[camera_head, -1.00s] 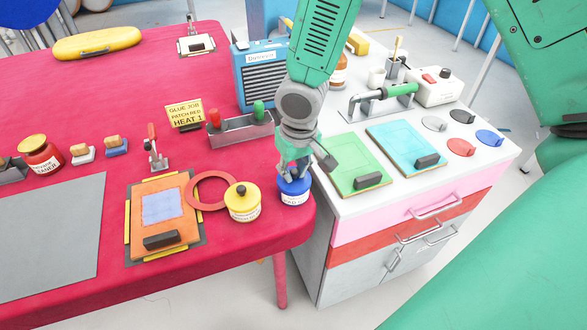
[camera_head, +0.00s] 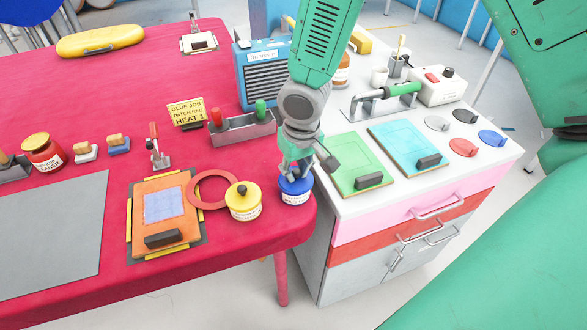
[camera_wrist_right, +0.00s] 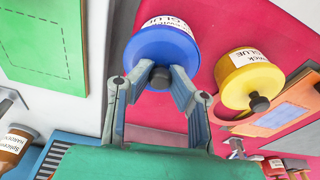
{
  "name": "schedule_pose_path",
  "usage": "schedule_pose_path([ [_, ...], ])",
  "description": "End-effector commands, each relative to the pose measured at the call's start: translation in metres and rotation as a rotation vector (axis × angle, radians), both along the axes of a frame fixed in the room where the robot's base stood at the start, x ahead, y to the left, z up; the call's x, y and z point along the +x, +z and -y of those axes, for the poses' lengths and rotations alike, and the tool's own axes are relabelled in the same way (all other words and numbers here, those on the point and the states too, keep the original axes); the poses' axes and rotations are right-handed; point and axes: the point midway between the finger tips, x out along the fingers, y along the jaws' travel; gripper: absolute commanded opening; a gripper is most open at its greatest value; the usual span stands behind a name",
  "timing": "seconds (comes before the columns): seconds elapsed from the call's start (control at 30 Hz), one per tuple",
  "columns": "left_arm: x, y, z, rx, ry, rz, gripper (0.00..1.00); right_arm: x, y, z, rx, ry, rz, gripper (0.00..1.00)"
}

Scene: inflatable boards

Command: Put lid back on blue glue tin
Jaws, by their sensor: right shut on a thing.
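The blue glue tin (camera_head: 295,198), with a white label, stands at the right front corner of the red table. Its blue lid (camera_head: 307,185) sits at the tin's top. In the right wrist view the lid (camera_wrist_right: 150,46) is in line with the tin (camera_wrist_right: 172,22), and no clear gap shows between them. My right gripper (camera_head: 294,175) is directly above. In the wrist view its fingers (camera_wrist_right: 160,80) are shut on the lid's dark knob. The fingers and wrist hide part of the lid in the head view. My left gripper is out of view.
A yellow-lidded glue tin (camera_head: 244,202) stands close on the left, beside a red ring (camera_head: 193,192) and an orange board (camera_head: 145,188). The white cabinet (camera_head: 345,206) with green and cyan boards adjoins on the right. A tool rack (camera_head: 240,130) stands behind.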

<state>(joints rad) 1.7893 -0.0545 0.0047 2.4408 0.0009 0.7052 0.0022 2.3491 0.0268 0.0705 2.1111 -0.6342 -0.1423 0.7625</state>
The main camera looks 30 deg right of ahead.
Motion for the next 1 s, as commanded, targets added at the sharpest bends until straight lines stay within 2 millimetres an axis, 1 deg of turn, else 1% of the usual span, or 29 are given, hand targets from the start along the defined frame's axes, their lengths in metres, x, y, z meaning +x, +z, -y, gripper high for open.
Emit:
schedule_pose_path([
  [0.3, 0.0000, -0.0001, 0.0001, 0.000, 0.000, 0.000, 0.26, 0.0002, 0.0002, -0.0012, -0.001, 0.001, 0.001, 0.00],
  [0.33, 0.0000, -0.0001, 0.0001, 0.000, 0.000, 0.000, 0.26, 0.0002, 0.0003, -0.0012, -0.001, 0.001, 0.001, 0.17],
  [0.4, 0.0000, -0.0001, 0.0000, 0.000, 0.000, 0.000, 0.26, 0.0002, 0.0003, -0.0011, -0.001, 0.001, 0.001, 0.38],
  [0.63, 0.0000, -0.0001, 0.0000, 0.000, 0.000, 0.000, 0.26, 0.0000, 0.0001, -0.0005, 0.000, 0.001, 0.000, 0.38],
  [0.7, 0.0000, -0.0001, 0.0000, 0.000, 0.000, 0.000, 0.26, 0.0001, 0.0000, -0.0005, 0.000, 0.001, 0.000, 0.59],
  [1.0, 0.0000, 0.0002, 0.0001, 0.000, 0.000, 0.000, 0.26, 0.0000, 0.0003, -0.0005, 0.000, 0.001, 0.000, 0.59],
])
